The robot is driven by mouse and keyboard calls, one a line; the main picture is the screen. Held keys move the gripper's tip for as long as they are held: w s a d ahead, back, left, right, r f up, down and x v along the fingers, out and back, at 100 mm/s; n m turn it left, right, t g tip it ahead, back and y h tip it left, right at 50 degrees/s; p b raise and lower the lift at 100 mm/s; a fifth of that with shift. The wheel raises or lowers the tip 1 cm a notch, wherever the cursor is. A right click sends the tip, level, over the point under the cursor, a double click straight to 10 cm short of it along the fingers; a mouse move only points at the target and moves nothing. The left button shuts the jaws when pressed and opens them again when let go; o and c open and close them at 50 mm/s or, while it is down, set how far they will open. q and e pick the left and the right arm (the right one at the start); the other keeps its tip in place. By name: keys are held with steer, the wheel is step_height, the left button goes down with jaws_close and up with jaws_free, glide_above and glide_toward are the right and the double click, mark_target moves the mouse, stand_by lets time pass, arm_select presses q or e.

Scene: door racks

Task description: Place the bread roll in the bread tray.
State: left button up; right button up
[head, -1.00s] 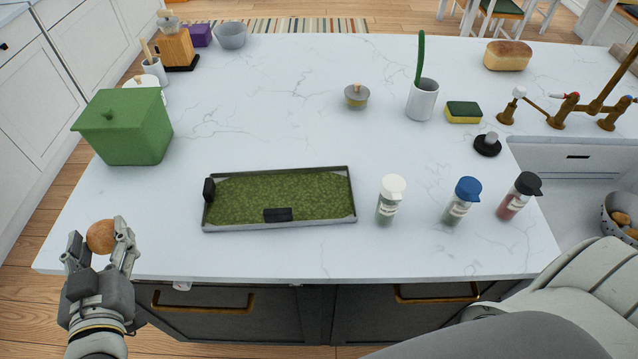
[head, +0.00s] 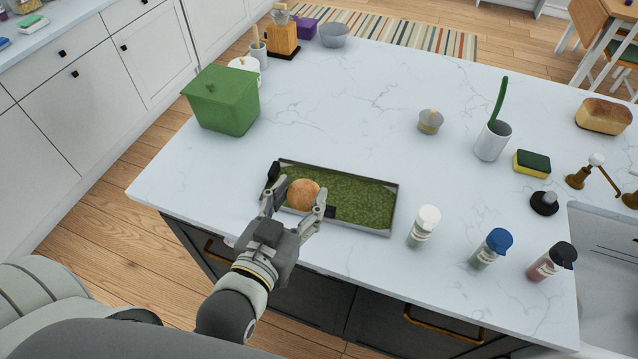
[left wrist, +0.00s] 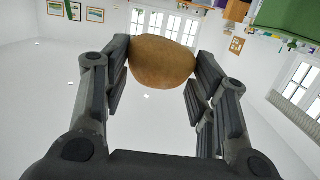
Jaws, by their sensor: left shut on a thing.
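My left gripper (head: 294,201) is shut on the bread roll (head: 303,193), a round brown bun. In the head view the roll shows over the left part of the bread tray (head: 392,213). The tray is a shallow grey rectangle with a green mottled inside. How high the roll is above the tray floor is hard to tell. In the left wrist view the roll (left wrist: 162,62) sits between the two fingers, with ceiling and walls behind it. My right gripper is not in view.
A white-capped shaker (head: 424,226) stands right of the tray, with blue-capped (head: 492,248) and black-capped (head: 552,261) ones further right. A green lidded box (head: 222,102) stands back left. The counter (head: 340,120) behind the tray is clear.

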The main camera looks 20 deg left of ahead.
mark_target(305, 186)
arm_select(q)
steer(key=w+f+b, duration=0.2)
steer(key=w+b, duration=0.1)
steer(key=w+a+f+b, duration=0.1)
steer(key=w+b, duration=0.1)
steer(key=shift+w, duration=0.2)
steer(key=w+f, duration=0.2)
steer(key=f, duration=0.1)
steer(key=w+a+f+p, duration=0.1)
steer(key=w+f, duration=0.1)
steer(key=f, duration=0.1)
steer(key=w+f, duration=0.2)
steer(key=f, duration=0.1)
steer(key=shift+w+a+p, duration=0.15)
steer(key=shift+w+p, duration=0.15)
steer(key=shift+p, duration=0.05)
steer(key=shift+f, duration=0.2)
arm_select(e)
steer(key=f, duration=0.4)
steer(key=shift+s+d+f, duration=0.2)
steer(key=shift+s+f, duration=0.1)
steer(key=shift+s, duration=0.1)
arm_select(q)
steer(key=shift+f, duration=0.6)
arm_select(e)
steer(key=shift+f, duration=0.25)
